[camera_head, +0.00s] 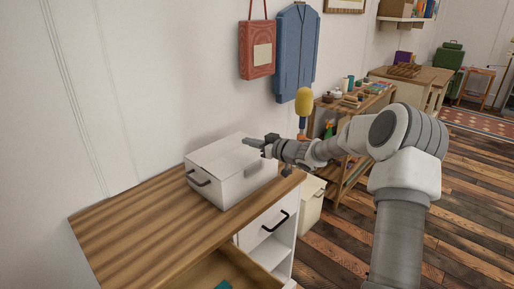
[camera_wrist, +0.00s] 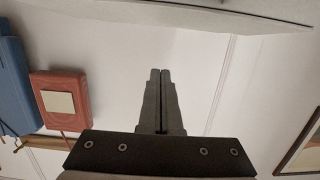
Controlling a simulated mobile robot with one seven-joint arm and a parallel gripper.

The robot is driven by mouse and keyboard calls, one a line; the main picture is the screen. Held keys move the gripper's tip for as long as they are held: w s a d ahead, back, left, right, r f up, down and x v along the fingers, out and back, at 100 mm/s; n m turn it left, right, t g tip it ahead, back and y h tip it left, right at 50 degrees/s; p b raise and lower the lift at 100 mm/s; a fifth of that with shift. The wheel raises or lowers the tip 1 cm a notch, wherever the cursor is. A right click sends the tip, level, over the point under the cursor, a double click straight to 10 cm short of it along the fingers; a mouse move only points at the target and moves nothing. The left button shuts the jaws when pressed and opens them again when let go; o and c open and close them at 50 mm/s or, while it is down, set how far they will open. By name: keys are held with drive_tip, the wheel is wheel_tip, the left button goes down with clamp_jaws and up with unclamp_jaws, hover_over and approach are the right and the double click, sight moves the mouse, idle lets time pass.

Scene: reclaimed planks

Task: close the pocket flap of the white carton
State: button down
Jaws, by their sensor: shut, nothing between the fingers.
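My gripper (camera_head: 247,141) is shut and empty at the far right part of the carton's top. Whether it touches the carton is unclear. In the wrist view my gripper's fingers (camera_wrist: 160,72) are together against the pale wall, and a pale panel edge, perhaps the carton's, crosses the top.
The cabinet top (camera_head: 135,225) is bare in front and to the left of the carton. A drawer (camera_head: 240,270) below stands open. A red bag (camera_head: 257,50) and a blue garment (camera_head: 296,50) hang on the wall behind. A shelf (camera_head: 350,110) with several items stands beyond my arm.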

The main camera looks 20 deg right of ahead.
sight(238, 153)
drive_tip(key=x, duration=0.4)
drive_tip(key=shift+s+f, duration=0.1)
drive_tip(key=f, duration=0.1)
drive_tip(key=f+b, duration=0.1)
drive_tip(key=f, duration=0.1)
drive_tip(key=shift+w+a+b, duration=0.15)
drive_tip(key=shift+w+b, duration=0.15)
drive_tip(key=shift+w, duration=0.1)
drive_tip(key=shift+f, duration=0.45)
drive_tip(key=shift+w+a+p, duration=0.1)
drive_tip(key=shift+p, duration=0.55)
drive_tip(key=p, duration=0.2)
drive_tip(key=shift+f+g+p, duration=0.35)
drive_tip(key=shift+g, duration=0.05)
drive_tip(key=shift+f+h, duration=0.3)
drive_tip(key=shift+f, duration=0.2)
